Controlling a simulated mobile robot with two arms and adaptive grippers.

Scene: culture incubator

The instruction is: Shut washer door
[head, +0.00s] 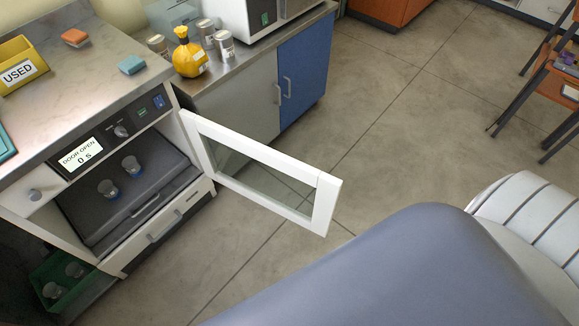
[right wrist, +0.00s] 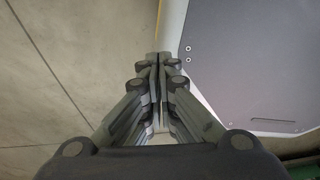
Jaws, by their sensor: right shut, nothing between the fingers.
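The washer (head: 150,200) is at the left in the head view, and its display (head: 80,153) reads "DOOR OPEN 0 s". Its white-framed glass door (head: 265,153) stands wide open, swung out to the right over the floor. Two small grey-capped containers (head: 131,165) stand on the dark surface inside. My right gripper (right wrist: 160,58) shows only in the right wrist view, shut and empty with its fingertips together over floor and a pale panel. The washer door cannot be made out there. My left gripper is in neither view.
A yellow "USED" bin (head: 20,70) and orange and blue blocks (head: 131,65) lie on the worktop. A yellow flask (head: 189,55) and metal cans stand on the counter beyond the door. A green crate (head: 62,282) is low beside the washer. Floor (head: 400,130) right of the door is clear.

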